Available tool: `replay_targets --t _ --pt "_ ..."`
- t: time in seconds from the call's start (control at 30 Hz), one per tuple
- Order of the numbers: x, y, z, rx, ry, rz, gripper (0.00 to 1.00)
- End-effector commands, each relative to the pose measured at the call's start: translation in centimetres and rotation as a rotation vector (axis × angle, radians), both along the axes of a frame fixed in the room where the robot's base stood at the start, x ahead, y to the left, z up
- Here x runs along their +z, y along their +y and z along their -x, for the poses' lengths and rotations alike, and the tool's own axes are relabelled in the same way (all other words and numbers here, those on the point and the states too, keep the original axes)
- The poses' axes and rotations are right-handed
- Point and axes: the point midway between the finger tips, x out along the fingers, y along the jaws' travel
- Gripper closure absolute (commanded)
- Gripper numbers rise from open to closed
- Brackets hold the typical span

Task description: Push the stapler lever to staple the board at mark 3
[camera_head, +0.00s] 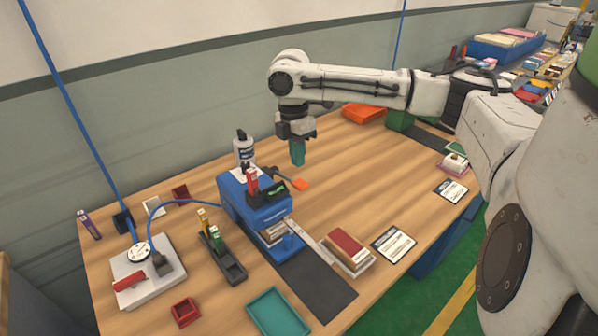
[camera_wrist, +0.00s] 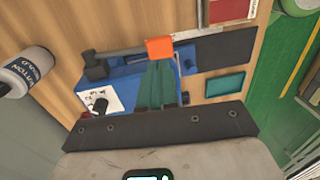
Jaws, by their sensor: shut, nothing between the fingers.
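The blue stapler (camera_head: 240,205) stands on the wooden table, and its blue body also shows in the wrist view (camera_wrist: 125,88). A dark lever at its top ends in an orange pad (camera_head: 300,184), which shows in the wrist view (camera_wrist: 159,49) just beyond my fingertips. My gripper (camera_head: 297,162) has teal fingers, shut and empty, pointing down above the orange pad. I cannot tell if they touch it. A pale layered piece (camera_head: 275,231), perhaps the board, sits in the stapler's front opening. Mark 3 cannot be made out.
A white bottle (camera_head: 244,152) stands behind the stapler. A red-topped stack (camera_head: 347,250), a dark mat (camera_head: 315,287) and a teal tray (camera_head: 277,312) lie in front. A black holder (camera_head: 228,262) is left. The table right of my gripper is mostly clear.

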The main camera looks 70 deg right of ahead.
Motion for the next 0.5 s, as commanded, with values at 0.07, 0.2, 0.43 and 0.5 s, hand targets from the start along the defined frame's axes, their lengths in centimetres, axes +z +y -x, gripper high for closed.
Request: replay_targets --t 0.07,0.2,0.43,0.5 --pt "-1.5 0.1 0.2 0.0 0.001 -0.002 1.0" --pt "-3.4 0.2 0.4 0.001 0.001 -0.001 1.0" --pt "-5.1 0.3 0.5 0.001 0.0 0.001 1.0" --pt "-5.3 0.3 0.5 0.001 0.0 0.001 1.0"
